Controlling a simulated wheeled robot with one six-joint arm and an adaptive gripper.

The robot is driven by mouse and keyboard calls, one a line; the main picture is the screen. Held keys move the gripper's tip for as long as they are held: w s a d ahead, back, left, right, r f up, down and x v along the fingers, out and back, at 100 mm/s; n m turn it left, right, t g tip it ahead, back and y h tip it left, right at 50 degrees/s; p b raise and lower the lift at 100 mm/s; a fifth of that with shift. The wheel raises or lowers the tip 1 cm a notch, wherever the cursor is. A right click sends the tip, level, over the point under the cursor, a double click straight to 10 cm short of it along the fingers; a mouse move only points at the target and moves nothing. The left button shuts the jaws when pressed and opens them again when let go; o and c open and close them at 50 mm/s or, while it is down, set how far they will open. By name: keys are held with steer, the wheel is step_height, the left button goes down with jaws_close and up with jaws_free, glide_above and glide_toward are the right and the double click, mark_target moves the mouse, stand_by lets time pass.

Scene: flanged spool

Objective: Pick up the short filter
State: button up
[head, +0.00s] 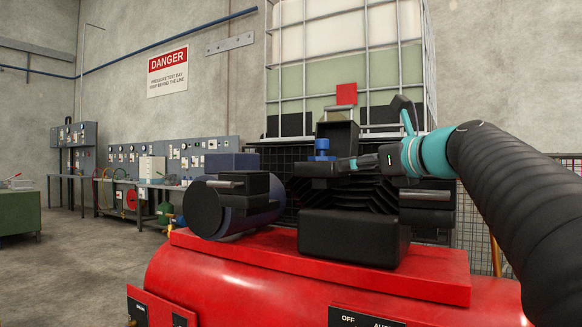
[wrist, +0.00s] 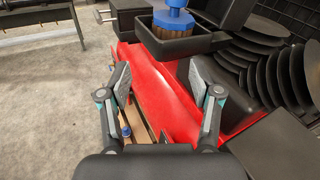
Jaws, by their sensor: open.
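The short filter has a blue cap (head: 322,147) and stands on a small black ledge (head: 315,170) of the compressor in the head view. In the wrist view the filter (wrist: 174,24) shows a brown pleated body under the blue cap, upright in a black tray (wrist: 190,47) at the top of the picture. My gripper (wrist: 158,76) is open and empty, with its two fingers spread. The filter lies ahead of the fingertips, not between them. In the head view my gripper (head: 345,164) is just right of the filter; the exact gap is unclear there.
A red compressor tank (head: 230,280) with a black finned block (head: 350,240) lies below. A dark motor cylinder (head: 205,210) is to the left. A black box (head: 337,135) stands close behind the filter. A caged liquid tank (head: 390,60) is at the back. Open floor lies left.

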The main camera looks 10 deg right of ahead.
mark_target(326, 146)
steer(key=shift+m+t, duration=0.4)
steer(key=shift+m, duration=0.4)
steer(key=w+r, duration=0.1)
steer(key=w, duration=0.1)
steer(key=w+a+r, duration=0.1)
steer(key=w, duration=0.2)
steer(key=w+a+r+p, duration=0.1)
steer(key=w, duration=0.2)
steer(key=shift+w, duration=0.15)
steer(key=shift+r+p+x, duration=0.15)
steer(key=shift+p+x, duration=0.05)
steer(key=shift+x, duration=0.85)
steer(key=shift+r+p+x, duration=0.2)
steer(key=shift+p+x, duration=0.05)
steer(key=shift+x, duration=0.75)
steer(key=shift+r+p+x, duration=0.15)
steer(key=shift+p+x, duration=0.05)
steer(key=shift+x, duration=0.85)
jaws_close()
